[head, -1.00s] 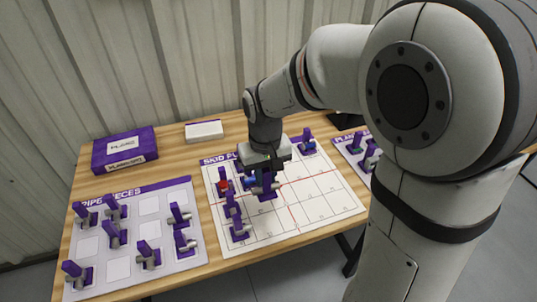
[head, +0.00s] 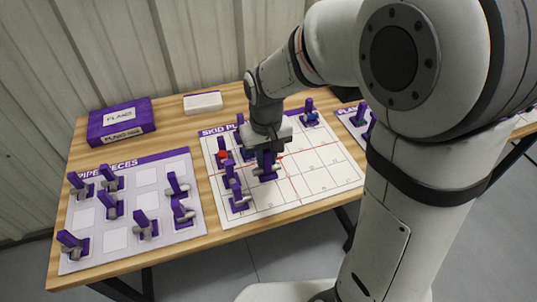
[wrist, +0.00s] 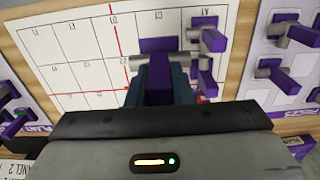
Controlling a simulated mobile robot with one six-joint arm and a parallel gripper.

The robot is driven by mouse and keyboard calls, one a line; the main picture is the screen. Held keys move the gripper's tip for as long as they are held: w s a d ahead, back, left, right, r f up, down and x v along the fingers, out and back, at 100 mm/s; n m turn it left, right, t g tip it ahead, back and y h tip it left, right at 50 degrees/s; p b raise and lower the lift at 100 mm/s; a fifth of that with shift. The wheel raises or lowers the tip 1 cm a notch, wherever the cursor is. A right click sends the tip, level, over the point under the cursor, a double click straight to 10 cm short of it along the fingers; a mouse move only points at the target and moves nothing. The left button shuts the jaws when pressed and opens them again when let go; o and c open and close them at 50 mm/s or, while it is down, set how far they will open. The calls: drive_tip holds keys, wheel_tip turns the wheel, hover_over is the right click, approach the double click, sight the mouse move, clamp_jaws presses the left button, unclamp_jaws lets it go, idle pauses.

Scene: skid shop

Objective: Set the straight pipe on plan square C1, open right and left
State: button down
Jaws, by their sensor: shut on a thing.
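My gripper (head: 266,150) is shut on the straight pipe (head: 267,174), a grey pipe with an upright purple grip. It is over the skid plan board (head: 320,185), just right of a column of standing pieces. In the wrist view, the purple grip (wrist: 159,72) is between the fingers, and the grey pipe (wrist: 139,58) runs left to right across the picture. Its underside is hidden, so I cannot tell whether it touches the board or which square lies under it.
The board's right squares are empty. A pipe pieces sheet (head: 150,205) lies left.

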sight(267, 172)
drive_tip(key=shift+f, duration=0.15)
idle(0.5)
drive_tip(key=shift+f+b, duration=2.05)
drive_tip(key=shift+f, duration=0.55)
drive_tip(key=shift+s+f, duration=0.1)
drive_tip(key=shift+f+b, duration=1.35)
drive_tip(key=shift+f, duration=0.35)
drive_tip(key=shift+f+b, duration=0.45)
drive_tip(key=shift+f, duration=0.25)
drive_tip(key=c, duration=1.2)
unclamp_jaws()
drive_tip(key=shift+r, duration=0.1)
drive_tip(key=shift+r+p, duration=0.5)
